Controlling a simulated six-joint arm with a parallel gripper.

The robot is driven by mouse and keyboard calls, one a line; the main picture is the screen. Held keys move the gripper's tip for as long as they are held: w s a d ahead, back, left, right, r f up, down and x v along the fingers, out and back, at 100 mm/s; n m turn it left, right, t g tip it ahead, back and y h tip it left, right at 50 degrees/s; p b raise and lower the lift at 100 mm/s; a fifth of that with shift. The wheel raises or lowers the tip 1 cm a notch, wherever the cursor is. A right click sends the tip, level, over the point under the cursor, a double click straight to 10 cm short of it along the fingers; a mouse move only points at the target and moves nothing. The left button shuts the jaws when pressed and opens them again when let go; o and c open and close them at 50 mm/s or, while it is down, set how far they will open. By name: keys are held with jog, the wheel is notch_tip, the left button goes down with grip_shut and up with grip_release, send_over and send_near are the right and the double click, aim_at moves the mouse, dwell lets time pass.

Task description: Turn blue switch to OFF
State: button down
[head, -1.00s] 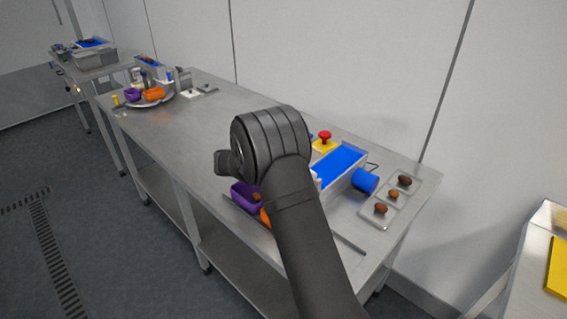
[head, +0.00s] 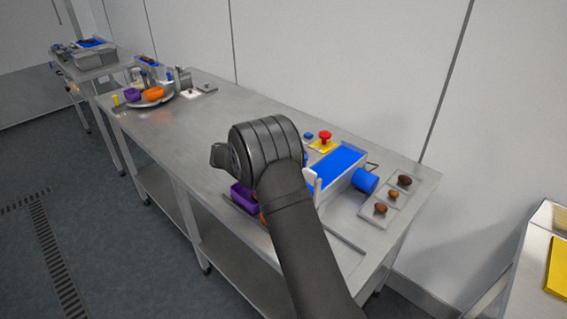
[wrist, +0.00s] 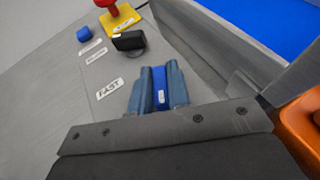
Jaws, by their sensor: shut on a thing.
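In the wrist view the blue switch (wrist: 160,84) sits between the two grey-blue fingers of my gripper (wrist: 159,88). The fingers are closed on its sides. A small white mark on the blue piece is too small to read. The panel (wrist: 110,108) around it carries white labels; the nearest reads FAST (wrist: 109,88), the others are blurred. In the head view my arm hides my gripper and the switch.
A black knob (wrist: 128,41), a blue button (wrist: 84,34) and a red emergency button (head: 325,135) on a yellow base are near the switch. The blue belt (head: 338,168) runs alongside. A purple bin (head: 243,197) and an orange bin (wrist: 302,128) are close. The table's middle is clear.

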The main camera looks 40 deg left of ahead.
jog(key=m+g+h, duration=0.3)
jog(key=m+h, duration=0.2)
jog(key=shift+g, duration=0.4)
jog(key=shift+m, duration=0.3)
jog(key=c, duration=1.4)
grip_release()
jog(key=shift+o, duration=0.2)
notch_tip(320, 180, up, 4)
jog(key=shift+r, duration=0.25)
jog(key=w+d+r, duration=0.4)
jog(key=d+r, duration=0.2)
jog(key=d, duration=0.5)
jog(key=shift+w+r, duration=0.15)
jog(key=shift+r, duration=0.1)
